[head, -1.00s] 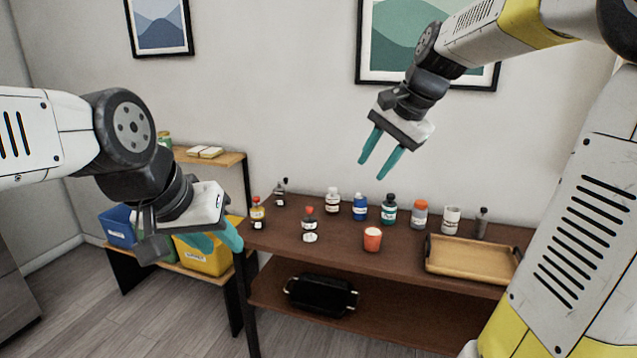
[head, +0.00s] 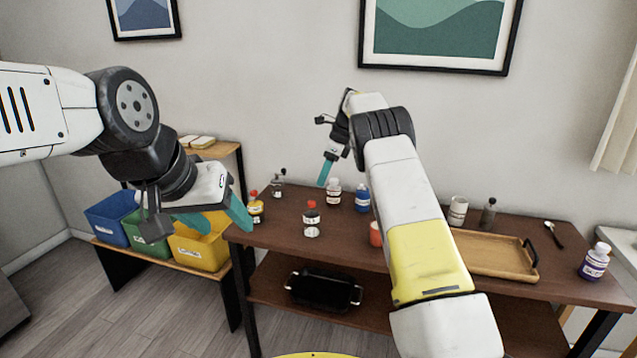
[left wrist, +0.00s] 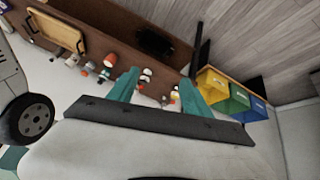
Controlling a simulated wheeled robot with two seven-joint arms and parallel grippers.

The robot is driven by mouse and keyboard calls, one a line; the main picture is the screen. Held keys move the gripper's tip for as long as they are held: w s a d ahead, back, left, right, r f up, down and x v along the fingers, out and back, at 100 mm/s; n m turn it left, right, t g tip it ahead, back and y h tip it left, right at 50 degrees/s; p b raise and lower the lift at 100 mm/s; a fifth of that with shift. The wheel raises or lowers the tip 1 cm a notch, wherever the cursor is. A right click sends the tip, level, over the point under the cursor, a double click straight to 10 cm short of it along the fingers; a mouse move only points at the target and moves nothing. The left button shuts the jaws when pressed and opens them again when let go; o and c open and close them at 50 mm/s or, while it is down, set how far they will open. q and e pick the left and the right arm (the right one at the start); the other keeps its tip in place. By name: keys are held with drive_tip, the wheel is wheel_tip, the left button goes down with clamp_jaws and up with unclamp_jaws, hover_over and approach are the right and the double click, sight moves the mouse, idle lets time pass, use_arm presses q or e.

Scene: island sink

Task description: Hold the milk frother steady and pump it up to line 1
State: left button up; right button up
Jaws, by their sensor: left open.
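I cannot make out a milk frother for certain among the small items on the brown table (head: 350,255). A red-topped bottle (head: 311,218) stands near its front left. A dark grey bottle (head: 489,214) stands behind the wooden tray. My left gripper (head: 215,217) is open and empty at the table's left end; its two teal fingers also show in the left wrist view (left wrist: 158,92). My right gripper (head: 325,172) hangs above the back of the table, clear of the bottles. Only one teal finger shows clearly, so its opening is hidden. My right arm covers part of the table.
A wooden tray (head: 495,254), a white cup (head: 458,211), a partly hidden red cup (head: 376,233) and a purple bottle (head: 594,262) stand on the table. A black tray (head: 322,291) lies on the lower shelf. Blue (head: 113,218), green and yellow bins (head: 200,245) stand at left.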

use_arm(q)
drive_tip(key=o, duration=0.3)
drive_tip(key=w+d+m+t, duration=0.1)
drive_tip(key=w+d, duration=0.1)
drive_tip(key=w, duration=0.8)
drive_tip(key=shift+w+d+r+m+t, duration=0.15)
drive_tip(key=shift+w+d+m+t, duration=0.15)
drive_tip(key=shift+w+m, duration=0.1)
drive_tip(key=m+t+h, duration=0.3)
drive_tip(key=t, duration=0.5)
hover_over(308, 223)
wheel_tip(308, 223, down, 24)
drive_tip(key=shift+n+t+h, duration=0.4)
drive_tip(key=shift+h, duration=0.5)
drive_tip(key=f, duration=0.2)
drive_tip(key=s+f, duration=0.1)
drive_tip(key=f, duration=0.4)
drive_tip(key=shift+s+a+f, duration=0.15)
drive_tip(key=shift+a+f, duration=0.1)
drive_tip(key=shift+f, duration=0.05)
drive_tip(key=shift+x, duration=3.85)
drive_tip(key=c, duration=1.5)
